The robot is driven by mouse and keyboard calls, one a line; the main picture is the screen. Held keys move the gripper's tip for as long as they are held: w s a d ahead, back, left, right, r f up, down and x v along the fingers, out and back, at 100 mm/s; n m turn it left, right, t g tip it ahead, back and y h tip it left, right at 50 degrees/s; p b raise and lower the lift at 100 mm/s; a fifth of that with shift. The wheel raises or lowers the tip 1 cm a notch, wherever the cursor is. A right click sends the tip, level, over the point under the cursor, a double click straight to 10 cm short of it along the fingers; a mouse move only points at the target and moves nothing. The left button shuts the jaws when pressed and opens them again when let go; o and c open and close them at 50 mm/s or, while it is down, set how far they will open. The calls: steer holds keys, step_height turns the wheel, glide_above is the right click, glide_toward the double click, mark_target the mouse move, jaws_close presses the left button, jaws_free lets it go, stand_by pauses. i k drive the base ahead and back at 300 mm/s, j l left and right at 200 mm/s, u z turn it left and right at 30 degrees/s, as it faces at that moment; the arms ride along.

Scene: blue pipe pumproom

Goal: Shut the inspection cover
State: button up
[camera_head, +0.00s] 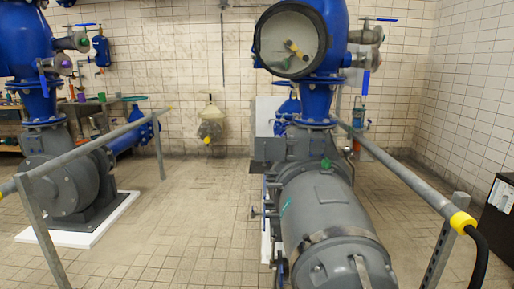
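A large round port with a dark rim (258,42) faces me on the blue pipe body at the top centre. My gripper and arm are not in view.
A grey pump motor (325,215) lies below the port, between metal guard rails (400,172). Another grey pump (70,185) under blue pipes stands at left. A black cabinet (498,220) is at the right edge. The tiled floor (195,215) is clear at centre left.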

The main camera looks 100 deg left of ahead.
mark_target(270, 150)
steer(key=u, duration=2.55)
